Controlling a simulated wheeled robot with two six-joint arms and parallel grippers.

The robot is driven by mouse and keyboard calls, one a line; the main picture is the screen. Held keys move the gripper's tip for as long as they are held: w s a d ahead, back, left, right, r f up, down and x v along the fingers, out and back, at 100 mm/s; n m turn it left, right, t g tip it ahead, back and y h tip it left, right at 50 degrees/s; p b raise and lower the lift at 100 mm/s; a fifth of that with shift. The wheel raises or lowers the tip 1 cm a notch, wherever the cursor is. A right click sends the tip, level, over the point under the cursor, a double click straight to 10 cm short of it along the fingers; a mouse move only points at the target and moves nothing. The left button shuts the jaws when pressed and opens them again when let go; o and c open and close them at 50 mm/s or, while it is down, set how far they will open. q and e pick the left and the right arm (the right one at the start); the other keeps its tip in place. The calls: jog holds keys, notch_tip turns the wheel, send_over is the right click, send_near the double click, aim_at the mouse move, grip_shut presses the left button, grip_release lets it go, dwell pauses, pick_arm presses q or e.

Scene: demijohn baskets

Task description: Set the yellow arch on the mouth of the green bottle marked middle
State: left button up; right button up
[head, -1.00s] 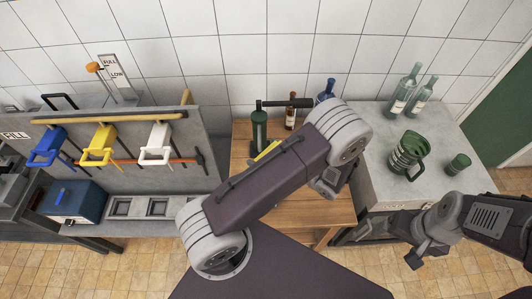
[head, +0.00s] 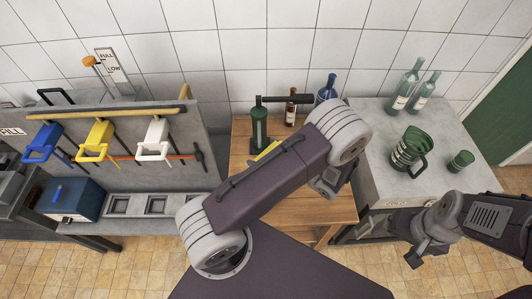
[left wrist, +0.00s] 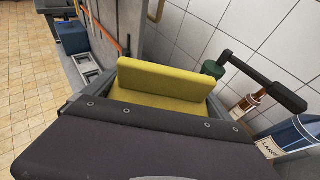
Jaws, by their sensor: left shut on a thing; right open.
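My left gripper (left wrist: 165,92) is shut on a yellow piece, the yellow arch (left wrist: 160,78), which fills the space between its fingers in the left wrist view. In the head view, only a strip of the arch (head: 267,150) shows past my left forearm, which hides the gripper, just in front of a dark green upright body with a black side bar (head: 259,127). Two green bottles (head: 404,92) (head: 424,92) with pale labels stand at the back of the grey counter. I cannot read a "middle" mark on any bottle. My right gripper (head: 416,257) is open and empty, low in front of the counter.
A brown bottle (head: 291,108) and a blue bottle (head: 327,90) stand at the back of the wooden table (head: 243,160). A green jug (head: 410,150) and cup (head: 460,162) are on the grey counter (head: 375,130). Blue, yellow and white handled tools (head: 97,140) hang left.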

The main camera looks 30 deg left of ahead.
pick_arm(q)
jog(key=shift+f+b, duration=1.15)
jog(key=shift+f, duration=0.4)
jog(key=o, duration=1.1)
jog(key=shift+r, duration=0.1)
jog(key=shift+c, duration=0.2)
jog(key=b+v, duration=0.2)
jog(key=v, duration=0.7)
jog(key=shift+d, duration=0.1)
